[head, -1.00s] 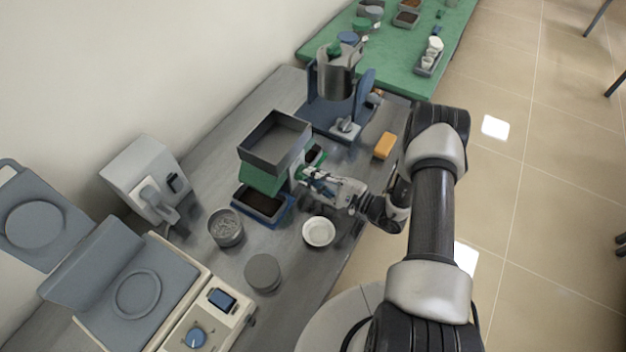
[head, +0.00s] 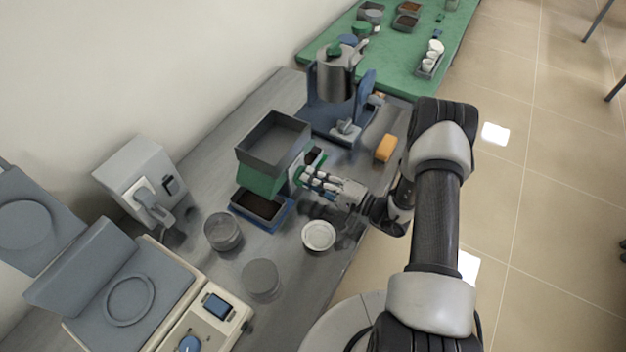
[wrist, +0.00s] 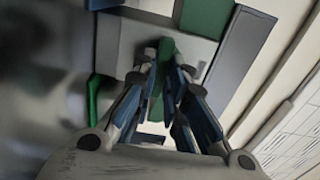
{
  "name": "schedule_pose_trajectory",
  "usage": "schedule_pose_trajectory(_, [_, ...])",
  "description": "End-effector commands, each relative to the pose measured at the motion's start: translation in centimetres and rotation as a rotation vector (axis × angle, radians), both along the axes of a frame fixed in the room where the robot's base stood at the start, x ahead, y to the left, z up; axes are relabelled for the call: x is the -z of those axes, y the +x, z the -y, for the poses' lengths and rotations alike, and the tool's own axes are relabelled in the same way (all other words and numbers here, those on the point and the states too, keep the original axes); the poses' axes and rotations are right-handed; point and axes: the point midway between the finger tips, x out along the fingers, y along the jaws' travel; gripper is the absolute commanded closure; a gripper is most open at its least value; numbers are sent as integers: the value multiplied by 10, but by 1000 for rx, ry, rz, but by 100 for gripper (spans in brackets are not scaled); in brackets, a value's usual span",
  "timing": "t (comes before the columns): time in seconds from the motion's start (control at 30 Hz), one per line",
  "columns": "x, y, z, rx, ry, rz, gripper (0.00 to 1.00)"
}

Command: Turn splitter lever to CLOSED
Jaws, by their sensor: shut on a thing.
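The splitter has a grey hopper (head: 273,143) on top and a green body (head: 260,180). A blue tray (head: 271,226) filled with dark material sits under its near side. My gripper (head: 306,174) is at the splitter's right side, reaching in from the right. In the wrist view, my gripper (wrist: 164,68) is shut on the green lever (wrist: 166,48), whose tip shows between the blue-grey fingers. The fingers hide much of the lever. I cannot read any OPEN or CLOSED mark.
A white dish (head: 318,236) stands just below my gripper on the bench. Grey round containers (head: 223,231) are nearer. An orange block (head: 385,148) and a blue stand with a metal vessel (head: 335,80) are behind. A furnace (head: 130,295) is at lower left.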

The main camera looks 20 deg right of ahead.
Motion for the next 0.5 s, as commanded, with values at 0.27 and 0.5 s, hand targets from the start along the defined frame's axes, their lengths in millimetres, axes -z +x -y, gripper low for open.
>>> schedule_pose_trajectory(0.27, [0, 0, 0, 0, -8, 8, 100])
schedule_pose_trajectory(0.5, [0, 0, 0, 0, -8, 8, 83])
